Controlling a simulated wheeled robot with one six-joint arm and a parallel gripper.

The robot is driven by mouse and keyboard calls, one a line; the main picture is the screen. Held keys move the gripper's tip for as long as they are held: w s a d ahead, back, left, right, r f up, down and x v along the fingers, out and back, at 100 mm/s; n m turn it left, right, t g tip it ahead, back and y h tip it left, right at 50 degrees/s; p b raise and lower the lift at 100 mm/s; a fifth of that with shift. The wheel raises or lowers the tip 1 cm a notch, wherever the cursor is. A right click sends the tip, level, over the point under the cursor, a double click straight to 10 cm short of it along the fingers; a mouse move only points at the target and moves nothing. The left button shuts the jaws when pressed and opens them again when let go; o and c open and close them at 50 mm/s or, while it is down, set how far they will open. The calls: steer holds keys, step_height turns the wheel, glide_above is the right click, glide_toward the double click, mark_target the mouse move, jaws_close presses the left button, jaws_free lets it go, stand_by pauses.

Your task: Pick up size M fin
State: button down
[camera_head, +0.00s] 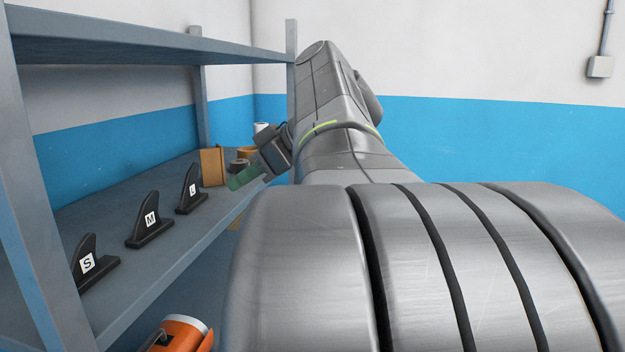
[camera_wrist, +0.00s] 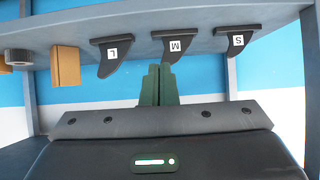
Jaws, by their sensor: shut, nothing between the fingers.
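The black size M fin (camera_head: 149,222) stands upright on the grey shelf in the head view, between the S fin (camera_head: 88,260) and the L fin (camera_head: 191,189). In the wrist view, which appears upside down, the M fin (camera_wrist: 175,43) is just beyond my fingertips, with the L fin (camera_wrist: 114,52) to the left and the S fin (camera_wrist: 237,41) to the right. My gripper (camera_head: 240,180) is at the shelf's front edge in the head view. Its green fingers (camera_wrist: 158,72) are together and empty, apart from the fins.
The metal shelf unit (camera_head: 140,262) has an upper board (camera_head: 130,45) above the fins and a post at the front left. A brown box (camera_head: 212,167) and tape rolls (camera_head: 247,153) stand farther back. An orange object (camera_head: 183,335) is below the shelf at the bottom.

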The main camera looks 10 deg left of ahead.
steer(key=m+y+p, duration=0.3)
steer(key=m, duration=3.3)
glide_above(148, 215)
steer(key=w+d, duration=0.3)
steer(key=shift+a+f, duration=0.15)
steer(key=shift+f, duration=1.05)
